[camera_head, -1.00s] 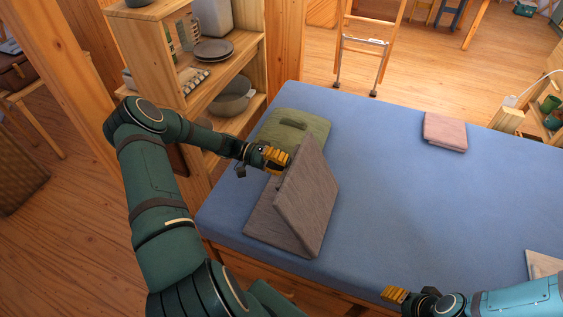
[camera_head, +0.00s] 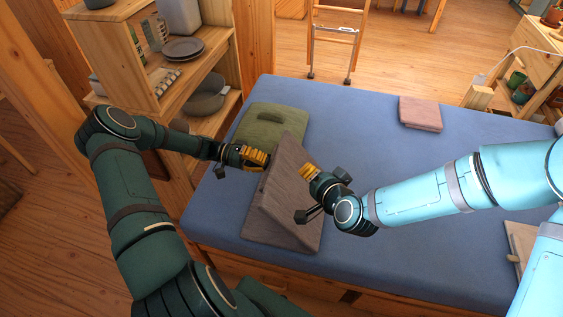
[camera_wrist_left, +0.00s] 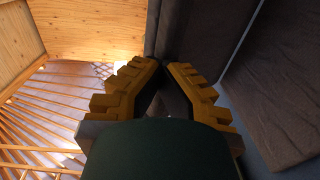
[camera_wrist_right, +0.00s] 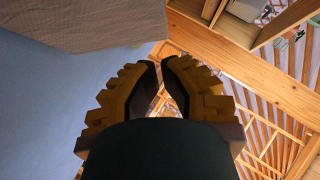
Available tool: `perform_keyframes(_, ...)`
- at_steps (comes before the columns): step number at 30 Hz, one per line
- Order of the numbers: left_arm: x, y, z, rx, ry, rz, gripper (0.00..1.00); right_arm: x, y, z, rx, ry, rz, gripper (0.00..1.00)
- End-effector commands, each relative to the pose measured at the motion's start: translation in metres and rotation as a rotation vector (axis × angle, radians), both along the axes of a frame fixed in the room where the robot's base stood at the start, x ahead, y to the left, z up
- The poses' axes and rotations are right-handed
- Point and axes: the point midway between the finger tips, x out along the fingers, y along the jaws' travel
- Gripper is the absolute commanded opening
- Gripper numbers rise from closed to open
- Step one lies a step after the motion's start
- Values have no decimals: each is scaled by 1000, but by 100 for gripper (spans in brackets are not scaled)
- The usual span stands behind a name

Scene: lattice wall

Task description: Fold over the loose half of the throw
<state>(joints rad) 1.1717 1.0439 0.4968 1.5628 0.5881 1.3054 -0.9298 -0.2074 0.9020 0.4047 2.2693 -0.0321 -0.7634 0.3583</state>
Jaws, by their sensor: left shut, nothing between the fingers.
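The throw (camera_head: 283,188) is grey-brown and lies on the near left part of the bed. One half is flat and the other stands tilted up like a tent. The throw also shows in the left wrist view (camera_wrist_left: 278,80) and at the top of the right wrist view (camera_wrist_right: 95,22). My left gripper (camera_head: 264,159) is shut and empty at the left side of the raised half; contact cannot be told. My right gripper (camera_head: 306,169) looks shut, beside the raised half on its right, with a small part of the throw near it hidden.
The blue bed (camera_head: 380,160) is clear in the middle. A green cushion (camera_head: 268,125) lies behind the throw, and a pink folded cloth (camera_head: 420,113) lies at the far right. A wooden shelf (camera_head: 140,70) with dishes stands left of the bed.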

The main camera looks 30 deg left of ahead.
Motion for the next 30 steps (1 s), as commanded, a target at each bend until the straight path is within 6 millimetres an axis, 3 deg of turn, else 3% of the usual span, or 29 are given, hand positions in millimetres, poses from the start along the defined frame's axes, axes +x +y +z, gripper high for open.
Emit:
perform_keyframes(5,0,0,0,0,0,0,0,6,16,-1,17,-6,2,0)
perform_keyframes(19,0,0,0,0,-1,0,0,52,80,-41,14,-4,1,0)
perform_keyframes(30,0,0,0,0,0,0,0,42,107,-64,12,-4,1,0)
